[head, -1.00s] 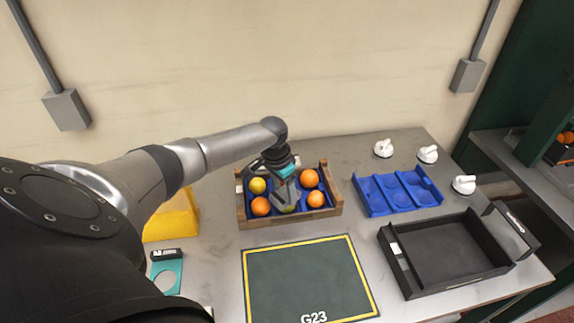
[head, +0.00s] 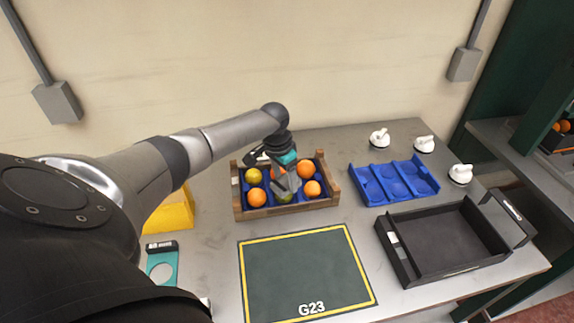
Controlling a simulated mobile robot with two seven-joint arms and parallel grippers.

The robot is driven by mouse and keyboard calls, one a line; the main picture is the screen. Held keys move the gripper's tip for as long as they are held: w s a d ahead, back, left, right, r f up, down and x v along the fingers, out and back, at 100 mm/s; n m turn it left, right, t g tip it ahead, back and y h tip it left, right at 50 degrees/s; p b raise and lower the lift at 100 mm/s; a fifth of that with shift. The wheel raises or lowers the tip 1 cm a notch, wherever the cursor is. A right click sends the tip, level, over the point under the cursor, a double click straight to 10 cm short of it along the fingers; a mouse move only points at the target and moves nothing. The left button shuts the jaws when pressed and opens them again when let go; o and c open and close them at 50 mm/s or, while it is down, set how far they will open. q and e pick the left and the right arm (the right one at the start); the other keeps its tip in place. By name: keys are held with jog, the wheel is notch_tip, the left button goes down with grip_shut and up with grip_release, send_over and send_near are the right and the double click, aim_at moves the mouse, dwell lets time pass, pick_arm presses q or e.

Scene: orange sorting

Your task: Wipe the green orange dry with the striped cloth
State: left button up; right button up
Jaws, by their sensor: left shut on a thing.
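The green orange (head: 285,197) is in the front middle of the wooden crate (head: 290,208), mostly covered by my left gripper. My left gripper (head: 285,187) reaches down into the crate from above and is shut on the green orange. I cannot tell whether the fruit is clear of the crate's blue insert. No striped cloth is visible in this view. My right gripper is not in view.
The crate also holds several oranges (head: 312,188) and a yellow-green fruit (head: 254,175) close around the gripper. A green G23 mat (head: 305,270) lies clear in front. A blue tray (head: 394,182), a black tray (head: 440,240) and white knobs (head: 379,138) are to the right.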

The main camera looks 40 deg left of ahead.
pick_arm(q)
jog(key=shift+s+a+p, duration=0.15)
jog(key=shift+s+p, duration=0.75)
jog(key=shift+w+b, duration=0.65)
jog(key=shift+w, duration=0.05)
notch_tip(320, 180, up, 7)
jog(key=p, duration=0.7)
jog(key=shift+p, duration=0.35)
jog(key=shift+f, duration=0.15)
jog(key=shift+f+b, duration=2.25)
jog(key=shift+f, duration=0.6)
